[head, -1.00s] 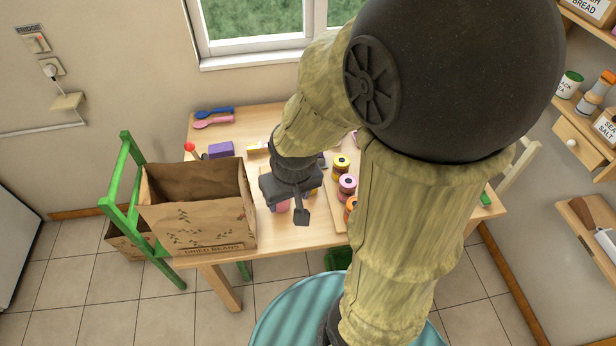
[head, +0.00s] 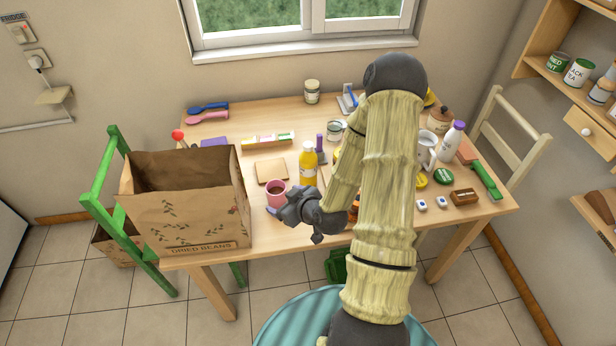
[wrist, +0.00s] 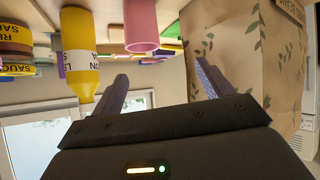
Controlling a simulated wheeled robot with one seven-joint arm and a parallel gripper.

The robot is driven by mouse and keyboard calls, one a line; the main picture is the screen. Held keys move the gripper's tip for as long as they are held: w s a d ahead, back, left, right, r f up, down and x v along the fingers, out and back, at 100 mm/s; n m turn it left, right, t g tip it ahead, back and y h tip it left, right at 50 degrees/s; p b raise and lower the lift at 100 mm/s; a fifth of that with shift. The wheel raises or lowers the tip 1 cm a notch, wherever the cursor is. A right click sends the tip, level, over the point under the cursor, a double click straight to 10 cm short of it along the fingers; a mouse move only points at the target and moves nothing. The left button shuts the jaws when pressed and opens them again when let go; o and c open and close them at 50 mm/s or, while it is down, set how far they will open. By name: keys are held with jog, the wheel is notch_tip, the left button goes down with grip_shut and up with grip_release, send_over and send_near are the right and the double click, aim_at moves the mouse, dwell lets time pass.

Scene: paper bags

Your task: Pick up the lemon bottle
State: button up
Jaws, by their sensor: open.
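In the upside-down wrist view the bottle (wrist: 76,45) lies left of the left finger, outside the jaws. My gripper (wrist: 163,82) is open and empty, with both fingers apart. A pink mug (head: 276,190) stands just left of the bottle. In the wrist view the mug (wrist: 141,27) shows beyond the gap between the fingers.
An open paper bag (head: 195,215) stands at the table's left end, near a green chair (head: 113,180). A wooden board (head: 271,171) lies behind the mug. A white bottle (head: 451,145) and several small items are at the right. My arm hides part of the middle.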

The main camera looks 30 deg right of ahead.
jog(key=s+d+f+m+t+h+b, duration=0.2)
jog(key=d+f+m+t+h+b, duration=0.1)
jog(key=d+m+t+h+b, duration=0.2)
jog(key=d+m+t+h, duration=0.1)
jog(key=d+m+h, duration=0.1)
jog(key=d+h, duration=0.1)
jog(key=shift+d+f+m, duration=0.2)
jog(key=shift+d+m, duration=0.1)
jog(key=shift+d, duration=0.4)
jog(key=shift+w+f+t, duration=0.1)
jog(key=shift+f+t, duration=0.05)
jog(key=shift+t, duration=0.15)
